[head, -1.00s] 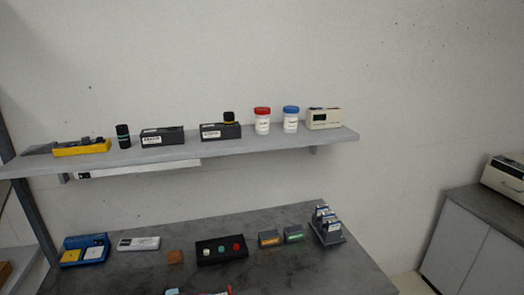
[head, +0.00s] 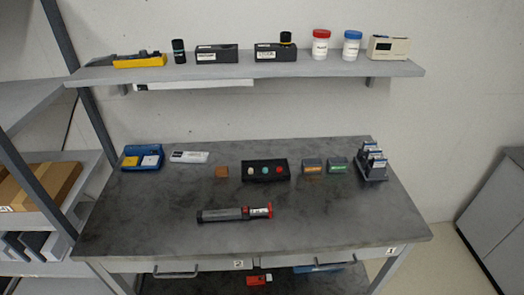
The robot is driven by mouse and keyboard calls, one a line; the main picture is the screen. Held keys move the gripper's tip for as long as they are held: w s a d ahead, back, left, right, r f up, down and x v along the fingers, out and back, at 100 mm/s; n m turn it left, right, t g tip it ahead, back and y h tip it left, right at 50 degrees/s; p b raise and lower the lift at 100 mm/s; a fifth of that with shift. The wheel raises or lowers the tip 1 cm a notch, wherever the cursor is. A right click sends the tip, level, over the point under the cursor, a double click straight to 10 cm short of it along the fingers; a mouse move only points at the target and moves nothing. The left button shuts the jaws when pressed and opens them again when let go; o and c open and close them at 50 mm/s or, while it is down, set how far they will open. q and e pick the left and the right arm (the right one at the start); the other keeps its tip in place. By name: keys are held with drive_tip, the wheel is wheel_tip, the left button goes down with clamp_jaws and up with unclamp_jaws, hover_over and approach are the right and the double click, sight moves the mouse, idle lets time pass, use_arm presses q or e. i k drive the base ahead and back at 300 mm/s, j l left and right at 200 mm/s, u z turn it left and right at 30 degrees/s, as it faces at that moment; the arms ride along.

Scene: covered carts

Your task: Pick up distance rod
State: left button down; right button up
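A dark rod-shaped tool (head: 234,214), probably the distance rod, lies flat on the grey workbench (head: 320,225) near the middle of its front half. It has a grey body, a pale label and a red ring at its right end. Nothing covers it. Neither of my grippers is in the head view.
A loaded shelf (head: 330,69) hangs above. The bench front is mostly clear.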

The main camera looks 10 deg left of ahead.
sight(202, 215)
drive_tip(key=j+u, duration=0.15)
drive_tip(key=u, duration=0.6)
